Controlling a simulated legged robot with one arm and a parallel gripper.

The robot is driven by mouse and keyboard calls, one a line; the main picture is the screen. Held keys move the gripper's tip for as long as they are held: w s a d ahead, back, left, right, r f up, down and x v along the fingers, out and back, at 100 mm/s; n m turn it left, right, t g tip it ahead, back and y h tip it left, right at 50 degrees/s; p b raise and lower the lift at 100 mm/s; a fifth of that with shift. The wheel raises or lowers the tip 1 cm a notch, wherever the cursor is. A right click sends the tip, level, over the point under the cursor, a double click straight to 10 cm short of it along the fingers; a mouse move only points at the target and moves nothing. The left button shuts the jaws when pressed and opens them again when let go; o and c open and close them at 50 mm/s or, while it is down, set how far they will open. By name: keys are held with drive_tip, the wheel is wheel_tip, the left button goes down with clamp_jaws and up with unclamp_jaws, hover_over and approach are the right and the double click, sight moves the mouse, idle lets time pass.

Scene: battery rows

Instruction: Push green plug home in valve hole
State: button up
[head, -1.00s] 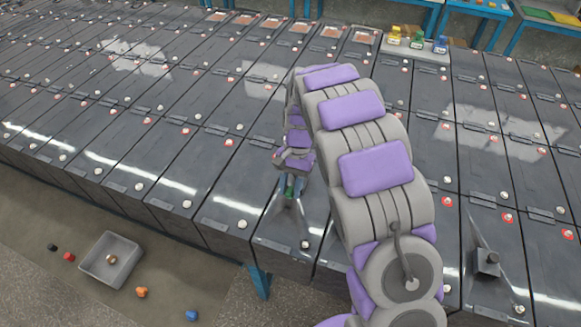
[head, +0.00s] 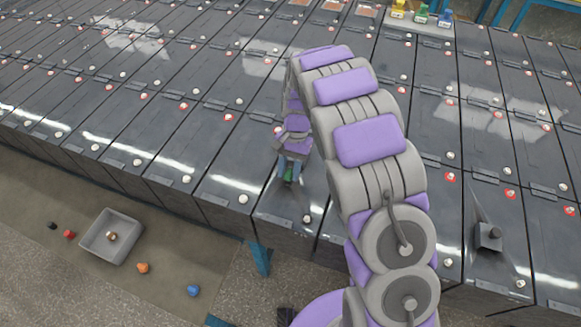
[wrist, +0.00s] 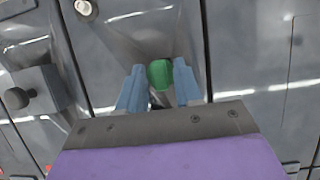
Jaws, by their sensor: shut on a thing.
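The green plug (head: 288,174) is held at the end of my arm, over the top of a dark grey battery cell in the front row. In the wrist view the green plug (wrist: 160,74) sits between my gripper's two blue fingers. My gripper (head: 290,168) is shut on it, and it also shows in the wrist view (wrist: 160,84). The valve hole is not visible. I cannot tell whether the plug's lower end is in a hole or just above the lid.
A grey tray (head: 95,243) with a small object lies on the floor at left, with loose red, orange and blue plugs around it. A dark block with a knob (head: 488,237) stands on a cell at right. Yellow, green and blue items stand at the back.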

drive_tip(key=shift+a, duration=0.45)
drive_tip(key=shift+s+d+r, duration=0.1)
drive_tip(key=shift+d+r, duration=0.1)
drive_tip(key=shift+d, duration=0.5)
drive_tip(key=shift+a+f+p, duration=0.1)
drive_tip(key=shift+a+p, duration=0.2)
drive_tip(key=shift+p, duration=0.1)
idle(0.4)
drive_tip(key=shift+a+f, duration=0.1)
drive_tip(key=shift+f, duration=1.25)
idle(1.1)
drive_tip(key=o, duration=1.6)
drive_tip(key=shift+c, duration=0.2)
drive_tip(key=shift+r+p, duration=1.45)
drive_tip(key=shift+r, duration=2.05)
